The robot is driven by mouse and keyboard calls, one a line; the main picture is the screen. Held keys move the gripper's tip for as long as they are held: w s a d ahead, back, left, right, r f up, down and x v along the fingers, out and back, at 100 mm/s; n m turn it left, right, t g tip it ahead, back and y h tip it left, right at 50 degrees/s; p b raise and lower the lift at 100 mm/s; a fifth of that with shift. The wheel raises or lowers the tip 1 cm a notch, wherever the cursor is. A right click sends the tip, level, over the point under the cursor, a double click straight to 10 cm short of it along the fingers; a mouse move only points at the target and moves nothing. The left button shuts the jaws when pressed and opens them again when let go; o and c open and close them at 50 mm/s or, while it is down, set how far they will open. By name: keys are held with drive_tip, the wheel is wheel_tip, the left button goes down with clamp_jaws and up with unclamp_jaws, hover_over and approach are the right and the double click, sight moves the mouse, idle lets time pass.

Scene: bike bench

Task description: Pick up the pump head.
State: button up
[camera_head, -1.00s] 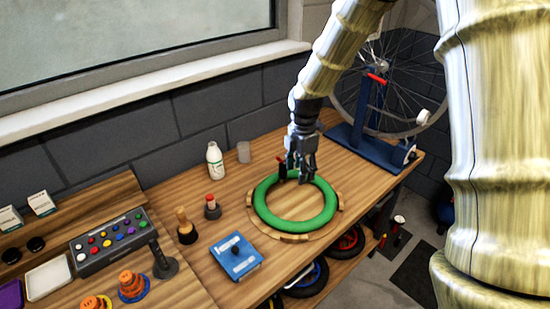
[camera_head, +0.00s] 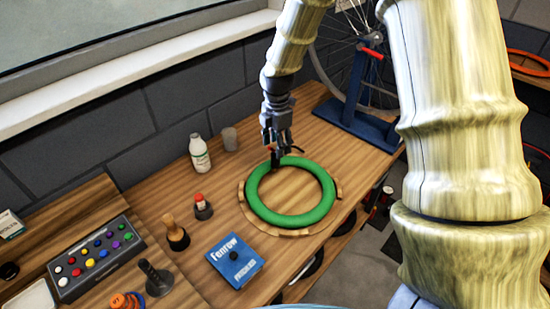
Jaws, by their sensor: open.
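A small black piece with a red part (camera_head: 275,158), which looks like the pump head, stands at the back left edge of the green ring (camera_head: 291,217). The ring lies flat on a round wooden base (camera_head: 248,212) on the bench. My gripper (camera_head: 279,147) points down just above and behind the black piece, overlapping it in the picture. The fingers are open, with nothing visibly held. Whether a finger touches the piece cannot be told. Part of the piece is hidden by the gripper and the ring.
A white bottle (camera_head: 199,153) and a grey cup (camera_head: 229,138) stand left of my gripper. A red-topped black item (camera_head: 202,207), a wooden-handled tool (camera_head: 175,232) and a blue box (camera_head: 237,261) are nearer. A blue wheel stand (camera_head: 352,128) is at right. Bare bench lies between.

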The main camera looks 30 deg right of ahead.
sight(275, 159)
drive_tip(key=shift+w+f, duration=0.35)
drive_tip(key=shift+s+f+p, duration=0.1)
drive_tip(key=shift+s+p, duration=0.35)
drive_tip(key=shift+s, duration=0.2)
drive_tip(key=shift+f, duration=0.35)
drive_tip(key=shift+w+a+f+p, duration=0.1)
drive_tip(key=shift+w+f+p, duration=0.2)
drive_tip(key=shift+f, duration=0.25)
drive_tip(key=shift+w+a+f+p, duration=0.1)
drive_tip(key=shift+w+f+p, duration=0.1)
drive_tip(key=shift+f+p, duration=0.25)
drive_tip(key=shift+f, duration=0.5)
drive_tip(key=shift+s+f, duration=0.25)
drive_tip(key=shift+f, duration=0.05)
drive_tip(key=shift+w+f, duration=0.15)
drive_tip(key=shift+f, duration=0.1)
drive_tip(key=shift+r, duration=0.1)
drive_tip(key=c, duration=1.1)
clamp_jaws()
